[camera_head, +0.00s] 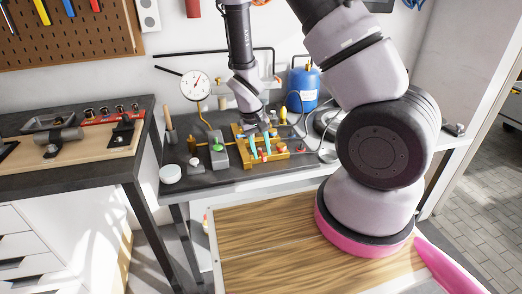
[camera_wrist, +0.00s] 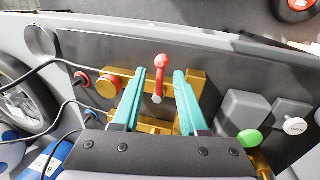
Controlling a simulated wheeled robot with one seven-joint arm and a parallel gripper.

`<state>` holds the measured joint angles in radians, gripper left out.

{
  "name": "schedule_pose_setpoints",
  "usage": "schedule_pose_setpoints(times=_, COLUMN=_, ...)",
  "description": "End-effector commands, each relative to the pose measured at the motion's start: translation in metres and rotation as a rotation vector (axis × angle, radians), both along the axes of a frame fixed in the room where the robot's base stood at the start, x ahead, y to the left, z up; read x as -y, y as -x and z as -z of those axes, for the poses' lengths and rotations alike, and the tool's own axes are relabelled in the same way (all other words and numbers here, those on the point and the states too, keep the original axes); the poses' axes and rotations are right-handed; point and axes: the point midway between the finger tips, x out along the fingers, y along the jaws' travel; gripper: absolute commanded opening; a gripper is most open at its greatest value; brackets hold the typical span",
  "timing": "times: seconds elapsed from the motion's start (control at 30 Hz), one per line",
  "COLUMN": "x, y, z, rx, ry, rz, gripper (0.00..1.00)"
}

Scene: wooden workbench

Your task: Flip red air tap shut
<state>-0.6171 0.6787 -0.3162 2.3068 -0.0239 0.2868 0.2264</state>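The red air tap (camera_wrist: 161,64) shows in the wrist view as a red lever with a round end, on a brass-coloured manifold (camera_wrist: 198,80). The manifold also shows on the bench in the head view (camera_head: 279,156). My gripper (camera_wrist: 160,75) has two teal fingers, spread apart with nothing clamped between them. The red lever appears between the fingertips in the wrist view, with visible gaps on both sides. I cannot tell whether the fingertips are level with it in depth. In the head view my gripper (camera_head: 260,143) is over the manifold, and the small red parts there are hard to tell apart.
A red round knob (camera_wrist: 107,87) sits beside the left finger. A grey box with a green button (camera_wrist: 249,138) stands to the right. In the head view a pressure gauge (camera_head: 195,85) and a blue tank (camera_head: 303,88) stand behind, with thin hoses nearby.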

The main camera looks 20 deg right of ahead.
Motion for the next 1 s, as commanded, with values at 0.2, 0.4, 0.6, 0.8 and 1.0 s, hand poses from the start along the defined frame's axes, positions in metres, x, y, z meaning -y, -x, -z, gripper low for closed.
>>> schedule_pose_setpoints(times=0.2, x=-0.002, y=-0.001, z=-0.008, rx=0.002, ry=-0.001, rz=-0.001, gripper=0.43)
schedule_pose_setpoints(times=0.4, x=-0.010, y=-0.001, z=-0.044, rx=0.005, ry=-0.003, rz=-0.003, gripper=0.43)
schedule_pose_setpoints(times=0.6, x=-0.017, y=-0.001, z=-0.082, rx=0.004, ry=-0.003, rz=-0.001, gripper=0.43)
schedule_pose_setpoints(times=0.8, x=-0.021, y=0.000, z=-0.103, rx=0.001, ry=-0.001, rz=0.000, gripper=0.43)
schedule_pose_setpoints(times=1.0, x=-0.021, y=0.000, z=-0.106, rx=-0.001, ry=0.000, rz=0.000, gripper=0.43)
